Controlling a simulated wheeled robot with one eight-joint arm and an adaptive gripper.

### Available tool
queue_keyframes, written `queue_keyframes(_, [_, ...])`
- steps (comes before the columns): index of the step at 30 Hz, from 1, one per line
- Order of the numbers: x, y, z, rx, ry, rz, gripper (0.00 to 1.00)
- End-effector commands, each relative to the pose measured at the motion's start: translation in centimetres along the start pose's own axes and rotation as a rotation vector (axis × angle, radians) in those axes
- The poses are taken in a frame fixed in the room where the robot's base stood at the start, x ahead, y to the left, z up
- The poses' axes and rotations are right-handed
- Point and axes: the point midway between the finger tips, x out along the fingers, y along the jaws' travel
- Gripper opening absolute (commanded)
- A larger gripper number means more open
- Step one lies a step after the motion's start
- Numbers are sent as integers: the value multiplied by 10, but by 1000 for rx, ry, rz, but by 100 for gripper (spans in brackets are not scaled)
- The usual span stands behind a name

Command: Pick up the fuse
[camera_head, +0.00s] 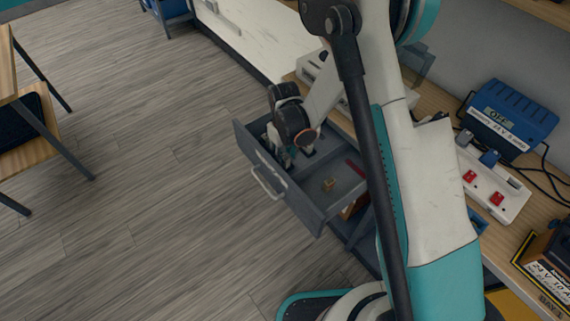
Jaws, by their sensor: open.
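An open grey drawer (277,180) sticks out from under the workbench, with a pale handle on its front. A small brass-coloured piece (329,185) lies on the drawer floor near its front right; it may be the fuse, but it is too small to be sure. My gripper (286,158) is open and points down into the left part of the drawer, to the left of the brass piece and apart from it. My wrist partly hides the fingers and what lies under them.
A red strip (356,168) lies in the drawer's right part. On the workbench are a blue power unit (512,115) with cables and a white panel (487,190) with red switches. The floor before the drawer is clear.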

Motion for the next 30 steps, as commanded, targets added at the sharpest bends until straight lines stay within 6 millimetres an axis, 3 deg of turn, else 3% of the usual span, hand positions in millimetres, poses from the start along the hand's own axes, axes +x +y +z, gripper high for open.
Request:
queue_keyframes(3, [16,0,0,0,0,0,40])
queue_keyframes(10, [16,0,0,0,0,0,40])
queue_keyframes(16, [16,0,0,0,0,0,0])
queue_keyframes(30, [10,0,0,0,0,0,0])
